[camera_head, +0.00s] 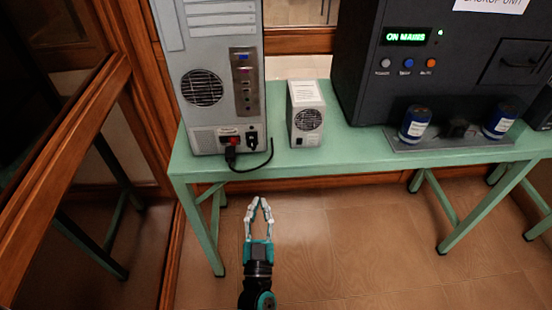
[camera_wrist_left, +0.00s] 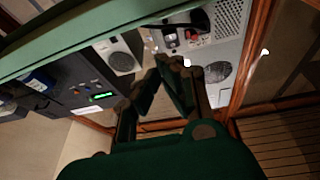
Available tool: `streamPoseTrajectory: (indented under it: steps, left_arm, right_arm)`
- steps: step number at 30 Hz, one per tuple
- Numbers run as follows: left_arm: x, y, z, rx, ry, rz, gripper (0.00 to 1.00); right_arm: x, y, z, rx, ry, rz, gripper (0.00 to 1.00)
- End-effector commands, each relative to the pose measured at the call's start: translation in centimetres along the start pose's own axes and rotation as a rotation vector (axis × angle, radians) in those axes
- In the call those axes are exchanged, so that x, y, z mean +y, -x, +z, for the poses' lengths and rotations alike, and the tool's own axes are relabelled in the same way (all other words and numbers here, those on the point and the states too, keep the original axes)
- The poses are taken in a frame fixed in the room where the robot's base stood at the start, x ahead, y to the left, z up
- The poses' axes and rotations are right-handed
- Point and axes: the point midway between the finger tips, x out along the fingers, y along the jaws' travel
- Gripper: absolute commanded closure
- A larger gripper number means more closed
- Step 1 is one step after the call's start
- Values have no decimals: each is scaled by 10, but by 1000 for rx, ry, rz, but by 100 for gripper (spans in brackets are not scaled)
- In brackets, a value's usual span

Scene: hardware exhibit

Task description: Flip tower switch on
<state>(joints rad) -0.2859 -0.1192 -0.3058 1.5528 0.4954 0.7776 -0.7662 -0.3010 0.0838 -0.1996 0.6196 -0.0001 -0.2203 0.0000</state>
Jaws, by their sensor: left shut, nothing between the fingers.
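The grey computer tower (camera_head: 215,60) stands upright on the green table. Low on its back panel is a small red switch (camera_head: 231,140), beside a socket with a black cable (camera_head: 256,166) plugged in. I cannot tell the switch's position. My left gripper (camera_head: 260,203) is shut and empty, in front of the table's front edge and below the tower, apart from it. In the left wrist view, which is turned over, the gripper's fingers (camera_wrist_left: 168,64) point toward the tower (camera_wrist_left: 230,35) and its socket area. My right gripper is not in view.
A small white box with a fan (camera_head: 306,115) stands right of the tower on the green table (camera_head: 350,150). A dark backup unit (camera_head: 440,70) with a lit display stands further right, with two blue cans (camera_head: 415,124) before it. A wooden frame (camera_head: 70,130) is at left.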

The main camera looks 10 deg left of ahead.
Motion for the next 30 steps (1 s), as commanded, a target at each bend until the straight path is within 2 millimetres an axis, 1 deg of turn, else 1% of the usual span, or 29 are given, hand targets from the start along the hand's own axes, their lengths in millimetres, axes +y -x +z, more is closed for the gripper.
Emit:
streamPoseTrajectory:
  steps: [1, 3, 6, 14, 17, 20, 23, 30]
  left_arm:
    - [-6, -3, -10, 36, 5, -38, 100]
    - [-12, -7, -22, 67, 8, -75, 100]
    - [-15, -8, -29, 83, 7, -95, 100]
    - [-15, -9, -30, 83, 7, -93, 100]
    - [-15, -12, -30, 84, 7, -93, 100]
    - [-16, -23, -32, 85, 7, -93, 100]
    - [-18, -40, -34, 86, 8, -92, 100]
    - [-22, -92, -38, 86, 7, -91, 100]
  right_arm:
    - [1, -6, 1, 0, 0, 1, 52]
    - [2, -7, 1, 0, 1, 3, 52]
    - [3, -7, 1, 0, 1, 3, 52]
    - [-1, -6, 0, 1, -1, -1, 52]
    - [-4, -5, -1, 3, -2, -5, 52]
    - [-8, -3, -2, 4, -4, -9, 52]
    - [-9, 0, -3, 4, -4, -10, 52]
    - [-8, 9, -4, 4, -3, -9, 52]
